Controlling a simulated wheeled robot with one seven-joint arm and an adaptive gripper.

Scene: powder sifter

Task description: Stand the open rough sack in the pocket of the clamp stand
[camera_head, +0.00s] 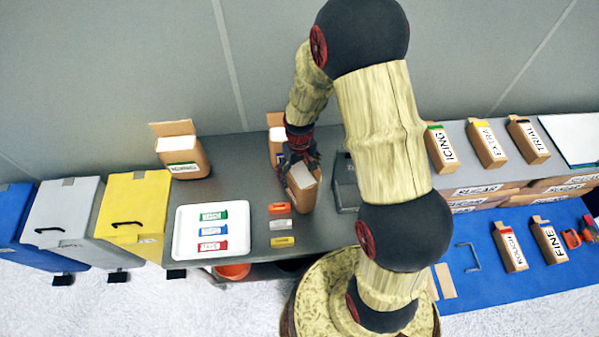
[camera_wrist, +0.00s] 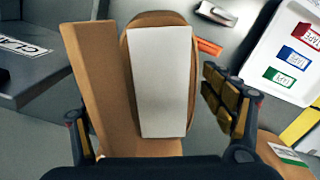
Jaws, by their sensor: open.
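An open brown sack (camera_head: 303,196) with a white top stands on the grey table under my gripper (camera_head: 299,158). In the wrist view the sack's white top (camera_wrist: 161,80) and raised flap (camera_wrist: 95,70) lie between my two open fingers. The fingers are on either side of it; I cannot tell whether they touch it. The sack's label is hidden. The dark grey clamp stand (camera_head: 345,182) is just right of the sack, partly behind my arm. It shows at left in the wrist view (camera_wrist: 45,70) with a partly cut-off label; its pocket is not clear.
Another open sack (camera_head: 183,157) with a green label is at left, and one more (camera_head: 275,138) is partly hidden behind my gripper.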

